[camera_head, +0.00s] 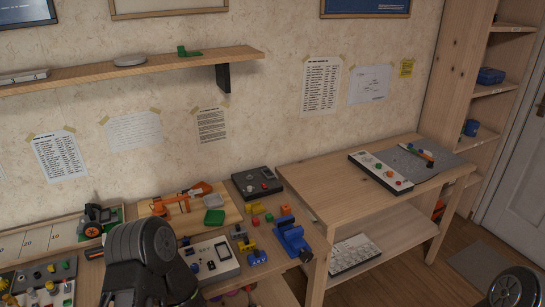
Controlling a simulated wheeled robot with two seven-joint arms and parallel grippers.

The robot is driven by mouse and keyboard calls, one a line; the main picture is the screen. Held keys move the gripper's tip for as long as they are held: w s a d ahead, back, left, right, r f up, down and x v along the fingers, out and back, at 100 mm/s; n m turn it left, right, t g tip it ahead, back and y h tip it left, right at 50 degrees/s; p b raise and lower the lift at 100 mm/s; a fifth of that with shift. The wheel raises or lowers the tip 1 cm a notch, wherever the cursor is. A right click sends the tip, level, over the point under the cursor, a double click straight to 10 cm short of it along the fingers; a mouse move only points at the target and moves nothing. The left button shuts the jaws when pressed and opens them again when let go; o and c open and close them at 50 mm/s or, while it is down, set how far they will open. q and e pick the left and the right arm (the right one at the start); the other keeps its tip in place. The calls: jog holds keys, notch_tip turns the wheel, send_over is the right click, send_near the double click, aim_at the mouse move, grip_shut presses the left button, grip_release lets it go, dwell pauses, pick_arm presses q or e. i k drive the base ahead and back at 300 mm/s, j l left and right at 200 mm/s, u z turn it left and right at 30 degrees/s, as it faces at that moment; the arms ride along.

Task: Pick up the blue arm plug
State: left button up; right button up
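No part is clearly readable as the blue arm plug at this size.
The low workbench holds an orange toy arm (187,197) on a wooden board, a green box (214,217), a dark panel (258,183) and a grey control box (214,260). A higher table (325,187) stands right, with a white button strip (380,172) and grey mat (437,170).

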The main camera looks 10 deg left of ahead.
aim_at(186, 243)
jog(key=u, duration=1.1)
